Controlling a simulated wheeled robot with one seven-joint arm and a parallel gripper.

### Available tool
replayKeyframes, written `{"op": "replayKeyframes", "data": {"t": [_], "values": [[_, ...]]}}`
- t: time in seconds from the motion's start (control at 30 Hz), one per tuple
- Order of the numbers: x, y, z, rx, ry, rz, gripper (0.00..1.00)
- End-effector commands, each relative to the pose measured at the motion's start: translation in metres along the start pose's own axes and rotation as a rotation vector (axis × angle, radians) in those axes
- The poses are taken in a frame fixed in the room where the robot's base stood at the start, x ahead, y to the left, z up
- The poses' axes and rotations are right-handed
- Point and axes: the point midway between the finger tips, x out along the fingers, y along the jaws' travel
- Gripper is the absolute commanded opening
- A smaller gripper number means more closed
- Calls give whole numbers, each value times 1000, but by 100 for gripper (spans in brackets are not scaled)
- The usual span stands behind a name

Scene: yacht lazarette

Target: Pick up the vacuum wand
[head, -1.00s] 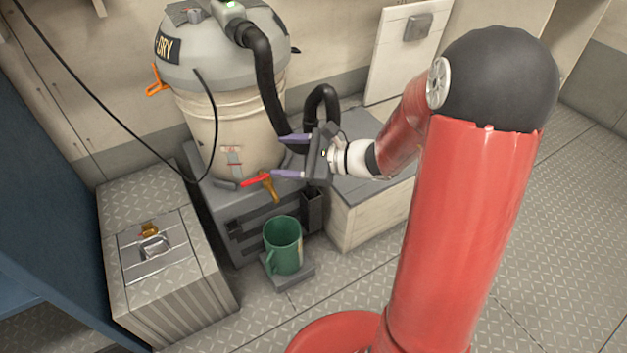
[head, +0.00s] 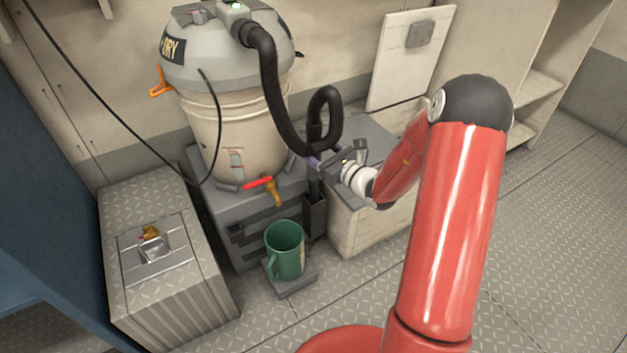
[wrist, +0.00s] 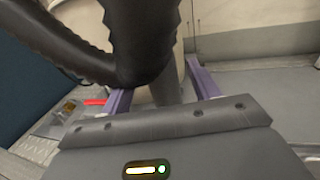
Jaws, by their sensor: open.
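The vacuum wand (head: 315,186) is a dark upright tube standing in a holder on the side of the grey stand, its upper part partly hidden by the hose and my gripper. A black ribbed hose (head: 265,80) runs from the vacuum's lid, sags and loops up above the wand. My gripper (head: 316,162) is open at the wand's upper end, beneath the hose loop. In the wrist view, the purple fingers of my gripper (wrist: 160,80) stand on either side of a grey tube that looks like the wand (wrist: 167,92). The hose (wrist: 140,45) crosses in front and hides part of it.
The vacuum drum (head: 235,125) sits on the grey stand, with a red-handled tap (head: 262,184) in front. A green jug (head: 285,248) stands below. A pale box (head: 355,220) is right of the wand. A metal locker (head: 150,260) stands left. Floor at right is clear.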

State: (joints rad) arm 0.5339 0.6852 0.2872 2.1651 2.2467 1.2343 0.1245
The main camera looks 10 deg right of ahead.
Motion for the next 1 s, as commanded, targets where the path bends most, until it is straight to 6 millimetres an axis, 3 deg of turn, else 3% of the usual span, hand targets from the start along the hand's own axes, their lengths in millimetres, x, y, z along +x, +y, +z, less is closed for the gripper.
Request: {"op": "replayKeyframes", "data": {"t": [0.23, 0.53, 0.9, 1.0], "values": [[36, -1, -2, 0, 0, 4, 61], [41, -1, -2, 0, 1, 2, 61], [41, -1, -2, -1, 1, 2, 14], [41, -1, -1, -2, -1, 2, 13]]}}
